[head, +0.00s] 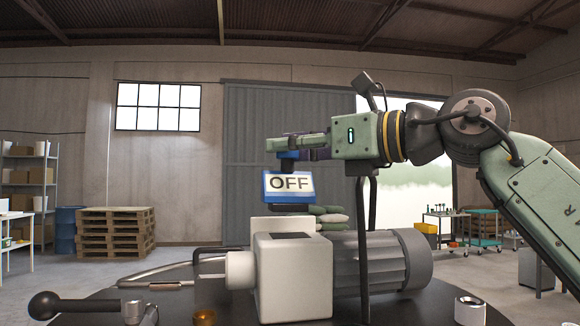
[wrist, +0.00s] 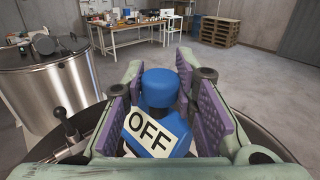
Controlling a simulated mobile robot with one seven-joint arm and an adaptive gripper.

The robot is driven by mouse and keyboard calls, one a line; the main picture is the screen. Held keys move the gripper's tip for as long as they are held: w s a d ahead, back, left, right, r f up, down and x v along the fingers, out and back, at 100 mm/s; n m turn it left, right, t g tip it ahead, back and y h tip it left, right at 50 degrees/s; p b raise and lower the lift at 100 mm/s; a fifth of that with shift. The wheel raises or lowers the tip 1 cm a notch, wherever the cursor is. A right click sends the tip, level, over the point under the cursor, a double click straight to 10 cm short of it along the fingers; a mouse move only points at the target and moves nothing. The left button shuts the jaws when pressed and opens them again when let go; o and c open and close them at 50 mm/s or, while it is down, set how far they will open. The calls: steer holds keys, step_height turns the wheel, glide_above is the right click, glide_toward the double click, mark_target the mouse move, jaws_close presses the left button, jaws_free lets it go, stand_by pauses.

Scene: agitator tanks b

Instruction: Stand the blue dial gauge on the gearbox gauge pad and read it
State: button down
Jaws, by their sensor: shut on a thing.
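The blue dial gauge (head: 289,204) is upright in the head view, its white face reading OFF. In the wrist view its blue top knob (wrist: 160,86) sits between the purple pads of my gripper (wrist: 166,92), and its OFF face (wrist: 158,134) is tilted in the picture. My gripper (head: 300,147) is shut on the gauge at its top. The white gearbox (head: 285,275) is below and has a dark square pad (head: 287,235) on top. The gauge appears above this pad; I cannot tell the exact gap or whether its base touches anything.
A grey ribbed motor (head: 385,266) joins the gearbox at right. A handled clamp (head: 75,305) and a bright nut (head: 469,308) are on the dark tank lid. Green bags (head: 331,218) show behind the gauge. Another steel tank (wrist: 55,95) stands left in the wrist view.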

steer(key=w+f, duration=0.1)
steer(key=f, duration=0.1)
steer(key=w+f, duration=0.1)
steer(key=w, duration=0.1)
steer(key=shift+f, duration=0.35)
steer(key=shift+f, duration=0.2)
steer(key=c, duration=1.3)
jaws_free()
